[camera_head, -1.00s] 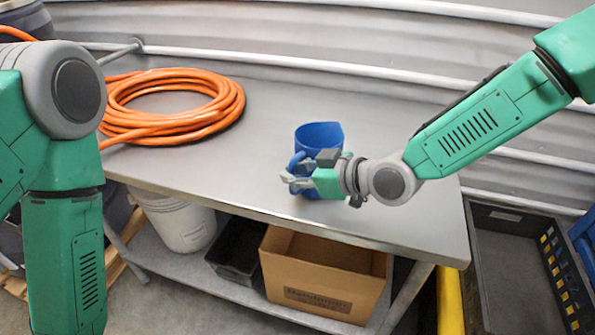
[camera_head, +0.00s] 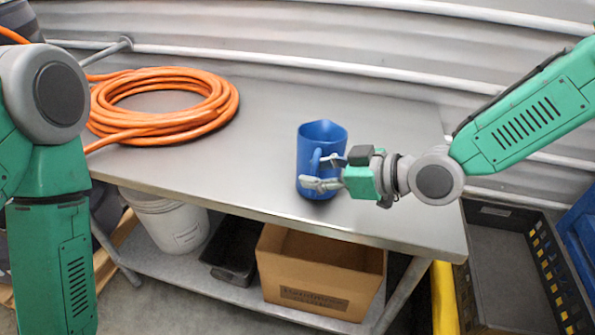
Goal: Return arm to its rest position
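A blue jug (camera_head: 313,147) with a side handle stands upright on the grey metal table (camera_head: 262,130), right of its middle. My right arm comes in from the right, and its gripper (camera_head: 322,172) is at the jug's handle side. Its two grey fingers are spread, one higher and one lower, with a gap between them. The fingertips overlap the jug in the picture; whether they touch it I cannot tell. My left arm hangs at the left edge, and its gripper is out of view.
A coiled orange hose (camera_head: 165,105) lies on the table's left part. Below are a white bucket (camera_head: 172,222), a black tray (camera_head: 233,250) and an open cardboard box (camera_head: 320,275). A black crate (camera_head: 510,265) stands at right. The corrugated wall (camera_head: 300,25) is behind.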

